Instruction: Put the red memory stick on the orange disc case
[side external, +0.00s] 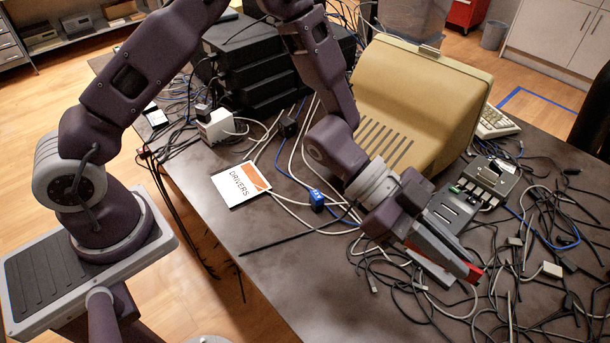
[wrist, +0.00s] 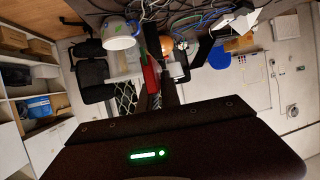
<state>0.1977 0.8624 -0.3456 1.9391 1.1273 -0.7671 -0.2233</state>
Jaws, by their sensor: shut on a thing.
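The red memory stick (side external: 475,273) shows as a small red piece at the tip of my gripper (side external: 462,266). My gripper is shut on it, tilted, over the cable-strewn right part of the table; the fingers hide part of the stick. In the wrist view a red strip (wrist: 150,76) shows beside the dark fingers. The disc case (side external: 236,185), white with an orange corner and the word DRIVERS, lies flat on the table, well to the left of my gripper. Nothing lies on it. I cannot make it out in the wrist view.
A beige monitor (side external: 420,100) stands behind my forearm. A grey network box (side external: 452,208) sits just behind my gripper. Loose cables (side external: 545,235) cover the right side. A blue connector (side external: 317,200) and white cables lie right of the case. Stacked black boxes (side external: 262,75) stand behind it.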

